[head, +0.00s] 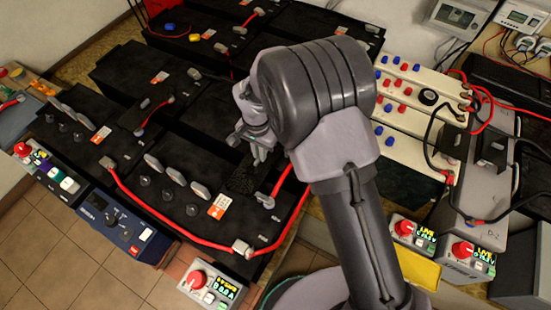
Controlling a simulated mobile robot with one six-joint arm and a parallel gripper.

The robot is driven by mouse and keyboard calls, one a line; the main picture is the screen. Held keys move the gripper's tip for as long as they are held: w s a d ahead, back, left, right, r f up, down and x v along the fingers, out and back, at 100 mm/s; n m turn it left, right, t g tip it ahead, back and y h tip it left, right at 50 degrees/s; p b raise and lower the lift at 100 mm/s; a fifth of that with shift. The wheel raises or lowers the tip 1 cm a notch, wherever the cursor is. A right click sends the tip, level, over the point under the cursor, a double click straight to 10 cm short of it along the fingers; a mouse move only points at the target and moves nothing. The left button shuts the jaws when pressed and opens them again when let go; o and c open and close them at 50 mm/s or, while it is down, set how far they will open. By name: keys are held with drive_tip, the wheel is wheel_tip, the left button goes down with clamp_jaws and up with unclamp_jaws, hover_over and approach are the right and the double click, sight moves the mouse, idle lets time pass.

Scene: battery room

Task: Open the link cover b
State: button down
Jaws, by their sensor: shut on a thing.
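My gripper (259,153) points down over the black battery bank, at the right end of the front battery (182,215). Its fingers are shut on a small dark piece, which looks like link cover b (243,177). The piece is black on black and partly hidden by my gripper and arm, so its hinge and how far it is tilted cannot be told. A red cable (277,182) with a grey end lug runs just right of it.
A long red cable (150,208) curves along the front battery to a pale connector (242,248). Control boxes (207,284) stand along the front edge. A cream terminal panel (415,95) and wired grey units (480,195) are at the right. Tiled floor is open at lower left.

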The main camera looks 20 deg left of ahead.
sight(249, 153)
drive_tip(key=a, duration=0.4)
drive_tip(key=shift+w, duration=0.15)
drive_tip(key=c, duration=1.5)
unclamp_jaws()
wheel_tip(249, 153, up, 17)
drive_tip(key=p, duration=0.6)
drive_tip(key=shift+r, duration=0.2)
